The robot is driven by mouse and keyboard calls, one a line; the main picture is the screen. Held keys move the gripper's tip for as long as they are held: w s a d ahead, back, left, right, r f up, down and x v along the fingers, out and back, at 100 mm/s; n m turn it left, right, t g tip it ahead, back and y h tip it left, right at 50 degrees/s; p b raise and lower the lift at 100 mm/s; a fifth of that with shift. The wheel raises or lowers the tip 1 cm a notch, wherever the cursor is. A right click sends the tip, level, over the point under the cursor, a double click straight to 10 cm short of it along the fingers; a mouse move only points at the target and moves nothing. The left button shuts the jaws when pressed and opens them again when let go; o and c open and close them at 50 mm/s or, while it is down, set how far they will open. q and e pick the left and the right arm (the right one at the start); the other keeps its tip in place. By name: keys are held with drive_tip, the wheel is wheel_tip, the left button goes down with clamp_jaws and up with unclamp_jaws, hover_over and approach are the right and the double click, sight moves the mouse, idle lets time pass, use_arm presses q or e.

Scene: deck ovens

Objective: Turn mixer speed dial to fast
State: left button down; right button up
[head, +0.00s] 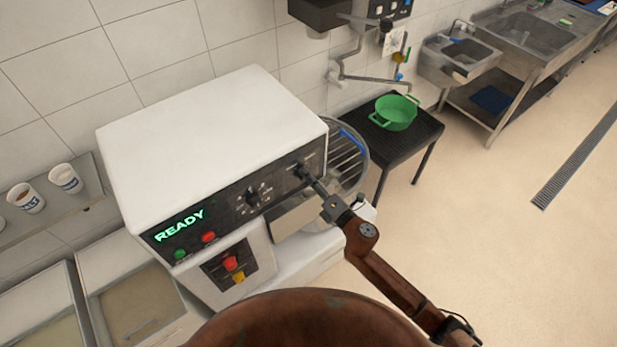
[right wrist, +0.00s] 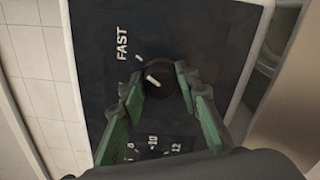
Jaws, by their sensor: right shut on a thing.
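The mixer (head: 210,135) is a large white machine with a black front panel and a lit READY display (head: 180,226). The speed dial (right wrist: 172,88) is a dark round knob with a white pointer line, which points up and left in the right wrist view. The word FAST (right wrist: 122,42) and a short white tick are printed beside it. My right gripper (head: 306,174) is at the panel's right end. In the right wrist view its green fingers (right wrist: 160,90) are shut on the dial, one on each side. My left gripper is out of view.
A second knob (head: 253,196) with a numbered scale sits left of the dial. Green and red buttons (head: 208,237) are farther left, and red and yellow ones lower down. A wire guard (head: 352,160) is behind my gripper. A green pot (head: 396,112) stands on a black table.

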idle(0.4)
drive_tip(key=o, duration=1.1)
drive_tip(key=shift+o, duration=0.2)
drive_tip(key=shift+d, duration=0.1)
drive_tip(key=v, duration=1.2)
